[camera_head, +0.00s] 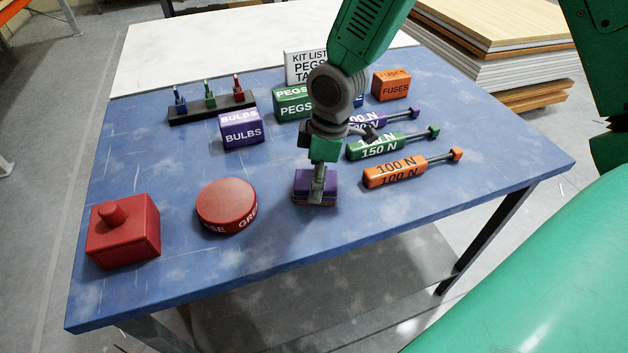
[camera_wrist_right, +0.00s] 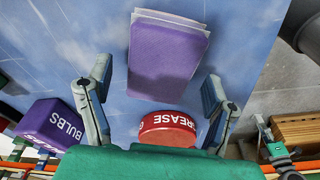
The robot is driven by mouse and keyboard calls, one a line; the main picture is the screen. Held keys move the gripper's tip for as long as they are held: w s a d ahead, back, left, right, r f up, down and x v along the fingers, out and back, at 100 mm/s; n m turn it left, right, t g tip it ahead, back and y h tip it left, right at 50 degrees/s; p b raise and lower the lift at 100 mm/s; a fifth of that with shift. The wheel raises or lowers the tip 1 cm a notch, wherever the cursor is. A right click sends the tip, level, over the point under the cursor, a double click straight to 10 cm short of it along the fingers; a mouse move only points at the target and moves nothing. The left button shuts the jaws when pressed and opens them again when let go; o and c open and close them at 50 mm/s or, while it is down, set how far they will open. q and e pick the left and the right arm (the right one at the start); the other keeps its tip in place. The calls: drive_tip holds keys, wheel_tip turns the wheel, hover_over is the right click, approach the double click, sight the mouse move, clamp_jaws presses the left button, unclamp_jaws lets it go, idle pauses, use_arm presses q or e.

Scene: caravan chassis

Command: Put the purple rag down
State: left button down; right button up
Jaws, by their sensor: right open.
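The purple rag (camera_head: 301,187) is a folded block lying on the blue table (camera_head: 270,245), near the middle of its front half. In the right wrist view the rag (camera_wrist_right: 168,62) lies flat on the blue surface, with pale layers along its far edge. My right gripper (camera_head: 317,186) is over the rag in the head view and hides part of it. In the right wrist view its two fingers (camera_wrist_right: 156,80) are spread wide, with the rag ahead of and between them, and no finger is seen pressing on it. My left gripper is not in view.
A red grease tin (camera_head: 226,203) and a red box with a knob (camera_head: 124,238) stand left of the rag. The purple bulbs box (camera_head: 241,129) is behind. Orange (camera_head: 400,171) and green (camera_head: 375,147) drivers lie to the right. The table's front edge is clear.

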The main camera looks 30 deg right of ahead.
wheel_tip(320, 180, up, 10)
drive_tip(key=s+d, duration=0.1)
drive_tip(key=shift+d+f, duration=0.1)
drive_tip(key=shift+f, duration=0.05)
idle(0.5)
